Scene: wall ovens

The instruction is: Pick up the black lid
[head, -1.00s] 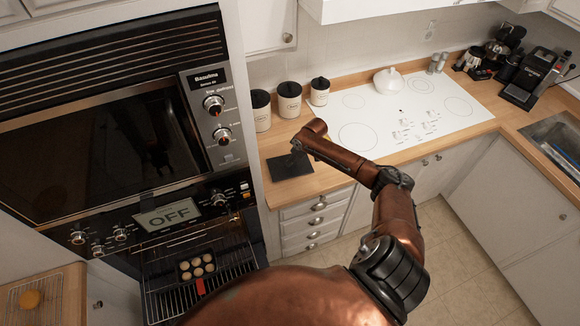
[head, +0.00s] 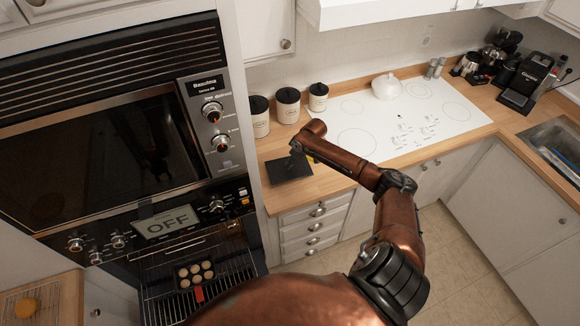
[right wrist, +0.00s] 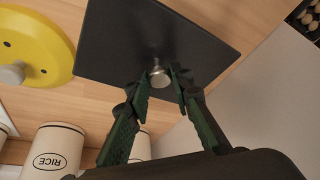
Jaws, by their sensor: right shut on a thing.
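The black lid (head: 288,172) is a flat dark square on the wooden counter, left of the cooktop. In the right wrist view the lid (right wrist: 150,35) has a small metal knob (right wrist: 160,77). My right gripper (right wrist: 162,80) has its two green-padded fingers on either side of this knob and is shut on it. In the head view the right gripper (head: 296,152) is over the lid, small and partly hidden by my arm. I cannot tell whether the lid touches the counter. My left gripper is out of view.
Several items stand nearby: cream canisters (head: 288,108) with dark tops behind the lid, and a yellow round thing with a knob (right wrist: 35,45) beside it. The white cooktop (head: 405,118) lies to the right. The wall oven (head: 110,130) stands left; a muffin tin (head: 194,274) sits on the lower oven's rack.

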